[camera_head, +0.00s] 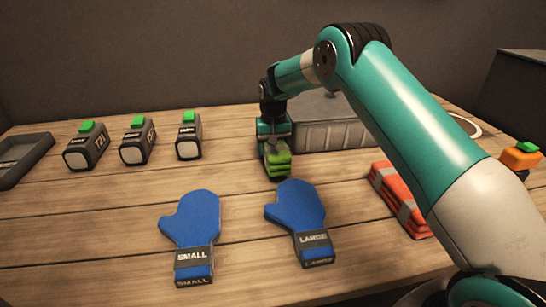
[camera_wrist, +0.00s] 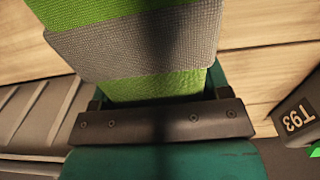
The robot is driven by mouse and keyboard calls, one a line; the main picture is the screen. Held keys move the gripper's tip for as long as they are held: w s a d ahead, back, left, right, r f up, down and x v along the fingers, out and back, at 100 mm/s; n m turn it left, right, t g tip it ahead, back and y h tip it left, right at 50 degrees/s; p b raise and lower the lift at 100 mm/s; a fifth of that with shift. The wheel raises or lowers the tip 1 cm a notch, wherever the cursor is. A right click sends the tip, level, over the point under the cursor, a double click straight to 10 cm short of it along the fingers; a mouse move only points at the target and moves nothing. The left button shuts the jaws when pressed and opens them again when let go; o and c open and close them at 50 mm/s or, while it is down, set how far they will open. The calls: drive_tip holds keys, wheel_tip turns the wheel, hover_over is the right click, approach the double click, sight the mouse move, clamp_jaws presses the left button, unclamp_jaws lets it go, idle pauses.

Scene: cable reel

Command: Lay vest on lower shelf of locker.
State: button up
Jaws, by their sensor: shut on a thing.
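My gripper (camera_head: 275,150) is shut on a folded green vest with a grey band (camera_head: 279,166), beside the front left of a grey ribbed case. In the wrist view, the green vest (camera_wrist: 140,45) fills the top middle, its woven cloth coming out from my dark jaw bar (camera_wrist: 160,122). A second folded vest, orange with grey bands (camera_head: 400,200), lies on the table to the right, partly behind my arm. No locker shelf can be made out in either view.
The grey case (camera_head: 330,135) stands behind my gripper. Several black devices with green tops, one here (camera_head: 188,137), stand to the left, near a dark tray (camera_head: 22,160). Two blue mitts, small (camera_head: 192,232) and large (camera_head: 300,222), lie in front. An orange device (camera_head: 520,158) is at the right.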

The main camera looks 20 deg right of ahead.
drive_tip(key=shift+f, duration=1.25)
drive_tip(key=shift+f, duration=0.15)
drive_tip(key=o, duration=0.7)
drive_tip(key=shift+o, duration=0.2)
